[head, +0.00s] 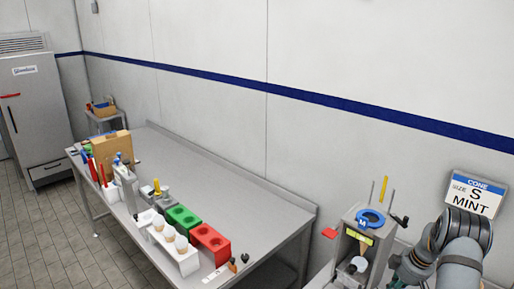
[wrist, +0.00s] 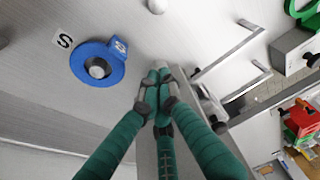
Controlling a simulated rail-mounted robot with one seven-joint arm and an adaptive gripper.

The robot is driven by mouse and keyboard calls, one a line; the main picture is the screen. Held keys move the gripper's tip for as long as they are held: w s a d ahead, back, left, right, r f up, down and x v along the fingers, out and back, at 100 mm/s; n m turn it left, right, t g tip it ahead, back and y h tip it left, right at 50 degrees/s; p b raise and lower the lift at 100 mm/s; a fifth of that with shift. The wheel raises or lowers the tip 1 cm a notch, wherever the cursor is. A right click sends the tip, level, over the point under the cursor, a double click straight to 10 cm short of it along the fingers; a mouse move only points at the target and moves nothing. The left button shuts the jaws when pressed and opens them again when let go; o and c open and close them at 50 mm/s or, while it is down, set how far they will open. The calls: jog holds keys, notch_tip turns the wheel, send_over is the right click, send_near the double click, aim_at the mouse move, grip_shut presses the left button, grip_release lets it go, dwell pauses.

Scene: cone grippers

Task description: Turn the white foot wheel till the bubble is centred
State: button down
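My gripper (wrist: 160,72) has teal fingers with grey tips, drawn together, with nothing visible between them. They sit over a grey metal surface in the wrist view. In the head view my gripper (head: 398,280) is at the lower right, beside a grey metal stand (head: 350,218). The stand carries a yellow-green strip (head: 358,237) that looks like the level; its bubble is too small to make out. A pale round piece (head: 358,264) shows low in the stand; I cannot tell whether it is the foot wheel. A white knob (wrist: 157,5) is cut by the wrist view's top edge.
A blue ring (wrist: 98,64) lies by an S label in the wrist view. A steel table (head: 235,180) holds green and red blocks and a white cone holder. A sign (head: 475,195) reads S MINT.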

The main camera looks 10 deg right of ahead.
jog(key=shift+s+b+x, duration=0.2)
jog(key=shift+b+x, duration=0.45)
jog(key=shift+x, duration=0.45)
jog(key=shift+s, duration=0.1)
jog(key=shift+w, duration=0.3)
jog(key=shift+w+d+b, duration=0.4)
jog(key=shift+d+b, duration=0.3)
jog(key=shift+b, duration=0.4)
jog(key=shift+w+d+b, duration=0.3)
jog(key=shift+b, duration=0.05)
jog(key=shift+w+d, duration=0.1)
jog(key=shift+d, duration=0.2)
